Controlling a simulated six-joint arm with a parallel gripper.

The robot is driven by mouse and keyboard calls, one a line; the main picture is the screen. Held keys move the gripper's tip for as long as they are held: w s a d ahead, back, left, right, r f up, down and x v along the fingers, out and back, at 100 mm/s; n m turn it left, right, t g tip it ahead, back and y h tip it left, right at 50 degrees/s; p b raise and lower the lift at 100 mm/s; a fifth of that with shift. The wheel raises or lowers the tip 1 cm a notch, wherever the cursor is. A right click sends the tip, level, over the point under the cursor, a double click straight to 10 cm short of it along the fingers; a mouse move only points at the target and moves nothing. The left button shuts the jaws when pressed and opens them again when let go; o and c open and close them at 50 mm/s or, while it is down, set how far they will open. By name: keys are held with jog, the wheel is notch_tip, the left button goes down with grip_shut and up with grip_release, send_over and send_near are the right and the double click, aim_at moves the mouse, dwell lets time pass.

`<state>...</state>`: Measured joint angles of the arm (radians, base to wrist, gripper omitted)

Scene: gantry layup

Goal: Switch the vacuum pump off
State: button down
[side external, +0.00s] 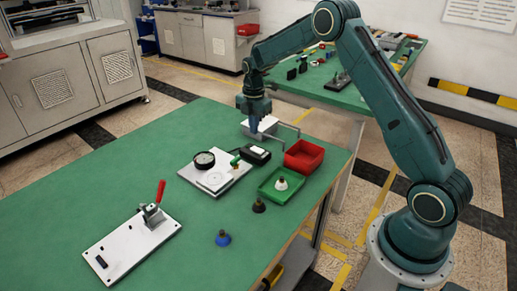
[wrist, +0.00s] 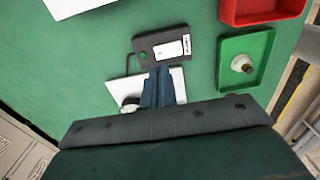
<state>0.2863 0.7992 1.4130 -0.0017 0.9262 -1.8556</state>
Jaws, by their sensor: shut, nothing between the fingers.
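A black box with a white panel and a green spot, which looks like the pump's switch box (side external: 256,153), lies on the green table. In the wrist view the box (wrist: 145,45) is just beyond my fingertips. I cannot tell its switch position. In the wrist view my fingers (wrist: 159,72) overlap the box's near edge; contact cannot be told. Next to the box is a white plate (side external: 213,188) with a black gauge (side external: 204,160) and a green handle (side external: 235,161); my fingers partly hide the plate in the wrist view.
A red bin (side external: 304,155) and a green tray (side external: 270,195) with a white suction cup (side external: 282,184) stand right of the box. A black cup (side external: 259,206) and a blue cup (side external: 223,238) stand nearer. A red-handled clamp plate (side external: 130,245) is front left. The table's left is clear.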

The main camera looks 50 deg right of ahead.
aim_at(254, 148)
jog(key=shift+f, duration=2.9)
jog(key=shift+f, duration=0.2)
jog(key=shift+s, duration=0.1)
jog(key=shift+s+r, duration=0.3)
jog(key=shift+s, duration=0.3)
jog(key=shift+r, duration=0.1)
